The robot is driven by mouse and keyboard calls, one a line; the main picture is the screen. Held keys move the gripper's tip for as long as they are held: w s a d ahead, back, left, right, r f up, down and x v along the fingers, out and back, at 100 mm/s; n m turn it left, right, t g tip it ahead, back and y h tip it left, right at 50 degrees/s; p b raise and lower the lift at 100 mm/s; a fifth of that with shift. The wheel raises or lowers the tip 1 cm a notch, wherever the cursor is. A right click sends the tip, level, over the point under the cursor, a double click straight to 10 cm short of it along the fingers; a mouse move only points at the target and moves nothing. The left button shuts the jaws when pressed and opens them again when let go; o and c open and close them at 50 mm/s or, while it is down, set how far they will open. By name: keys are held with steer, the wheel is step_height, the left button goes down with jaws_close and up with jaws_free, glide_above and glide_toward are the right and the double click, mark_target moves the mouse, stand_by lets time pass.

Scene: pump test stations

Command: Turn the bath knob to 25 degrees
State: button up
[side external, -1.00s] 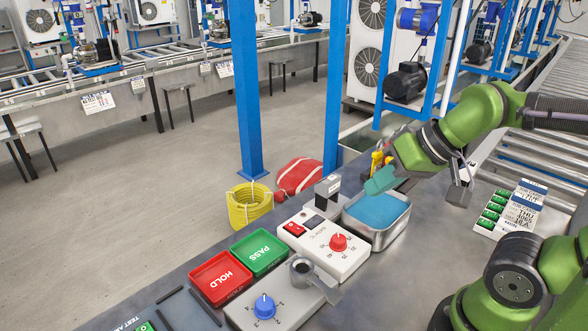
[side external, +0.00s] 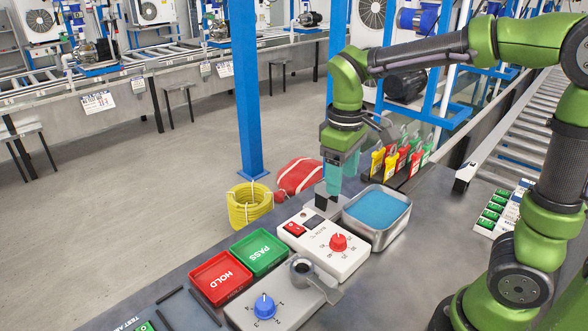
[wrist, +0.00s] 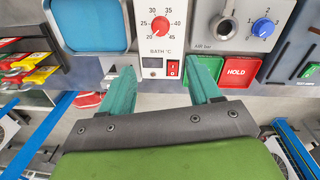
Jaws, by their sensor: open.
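The red bath knob (side external: 338,242) sits on a white control box (side external: 345,262) with a numbered dial around it. In the wrist view the knob (wrist: 160,26) is near the top, above the label "BATH °C"; its exact pointer reading is too small to tell. My gripper (side external: 334,188) points down above the back of the control box, behind the knob and apart from it. In the wrist view its teal fingers (wrist: 162,88) are spread with nothing between them. The bath tray (side external: 378,212) of blue liquid stands right of the box.
Red HOLD (side external: 222,277) and green PASS (side external: 260,252) trays lie left. Coloured tags (side external: 395,160) stand in a rack behind the bath. A red rocker switch (side external: 294,229) is near the knob.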

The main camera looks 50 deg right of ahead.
mark_target(338, 238)
steer(key=f, duration=1.6)
steer(key=shift+s+d+f, duration=0.1)
steer(key=shift+d+f, duration=0.3)
steer(key=shift+c, duration=0.3)
steer(key=c, duration=1)
